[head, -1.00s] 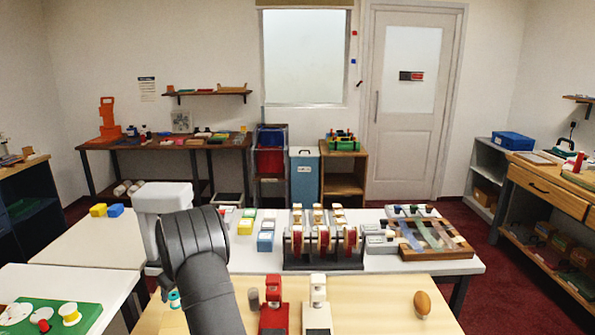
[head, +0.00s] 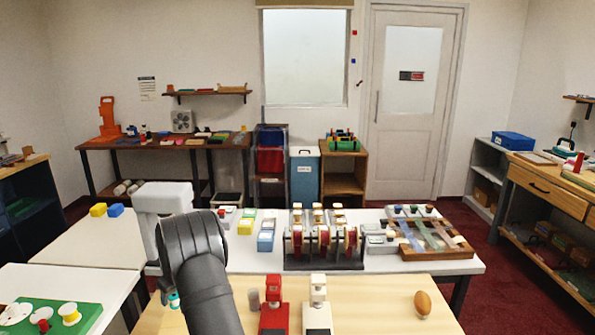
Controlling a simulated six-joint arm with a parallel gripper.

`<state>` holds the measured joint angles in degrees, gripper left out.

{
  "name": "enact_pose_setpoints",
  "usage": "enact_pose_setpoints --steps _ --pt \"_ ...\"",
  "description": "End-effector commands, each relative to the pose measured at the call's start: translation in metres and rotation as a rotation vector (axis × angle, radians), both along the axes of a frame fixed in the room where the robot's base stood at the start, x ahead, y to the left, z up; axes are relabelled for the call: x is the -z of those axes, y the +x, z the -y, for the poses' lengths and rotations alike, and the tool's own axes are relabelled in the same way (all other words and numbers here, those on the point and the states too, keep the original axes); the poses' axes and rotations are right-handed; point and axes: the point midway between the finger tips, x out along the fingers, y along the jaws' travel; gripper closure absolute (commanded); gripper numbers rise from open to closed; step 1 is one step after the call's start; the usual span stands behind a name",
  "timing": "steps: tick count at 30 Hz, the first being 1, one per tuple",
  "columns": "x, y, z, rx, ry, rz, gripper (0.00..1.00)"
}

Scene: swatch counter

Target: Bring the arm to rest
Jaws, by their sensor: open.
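My dark grey arm rises from the bottom of the head view, left of centre, and bends at a thick black joint into a pale link. My gripper is not visible; the arm's end is out of sight. On the wooden table (head: 380,300) in front stand a red device (head: 274,312) and a white device (head: 318,312), just right of my arm. A brown egg-shaped thing (head: 423,303) sits at the right of that table.
Behind it a white table (head: 430,268) holds a black rack (head: 323,262) with red spools and a wooden board with coloured strips (head: 430,238). A green board (head: 85,318) with white spools is at lower left. The wooden table's middle right is clear.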

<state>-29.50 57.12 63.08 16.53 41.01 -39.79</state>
Motion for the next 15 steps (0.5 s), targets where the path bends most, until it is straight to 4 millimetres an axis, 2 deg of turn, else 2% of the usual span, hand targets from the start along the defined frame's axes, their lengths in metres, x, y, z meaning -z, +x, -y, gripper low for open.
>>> enact_pose_setpoints --steps 3,4,9,15 --pt "0.023 0.003 -0.006 0.000 -0.001 -0.003 0.43" --pt "0.009 0.004 -0.006 0.001 0.002 0.004 0.43" --pt "-0.027 0.004 -0.006 0.001 0.002 0.003 0.43" --pt "-0.047 0.005 0.031 0.005 -0.001 0.001 0.43"
